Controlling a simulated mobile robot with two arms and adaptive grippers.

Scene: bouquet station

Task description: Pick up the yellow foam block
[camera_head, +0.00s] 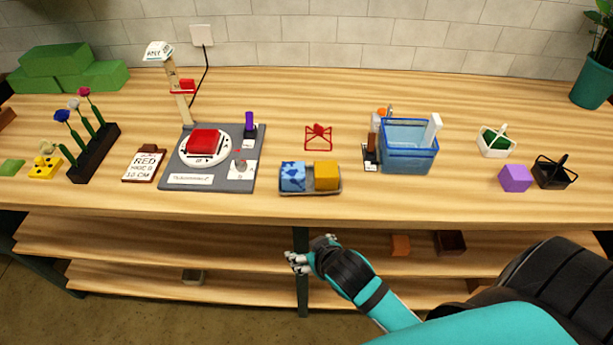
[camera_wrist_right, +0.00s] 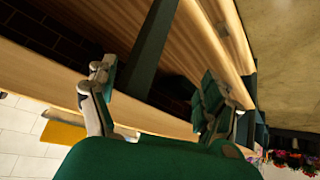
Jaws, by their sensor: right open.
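The yellow foam block (camera_head: 327,176) sits in the right half of a small grey tray (camera_head: 310,193) near the front edge of the bench. A blue patterned block (camera_head: 292,177) is beside it on the left. My right gripper (camera_head: 309,251) is open and empty, in front of the bench and lower in the picture than the tray, apart from the block. In the right wrist view its fingers (camera_wrist_right: 158,80) are spread with nothing between them. A yellow patch (camera_wrist_right: 62,133) at lower left there is probably the block, partly cut off. My left gripper is not in view.
A grey board with a red block (camera_head: 204,142) stands left of the tray. A red wire stand (camera_head: 319,137) is behind it, and a blue bin (camera_head: 408,155) is to the right. The bench front edge (camera_head: 400,213) lies between gripper and tray. Shelves are below.

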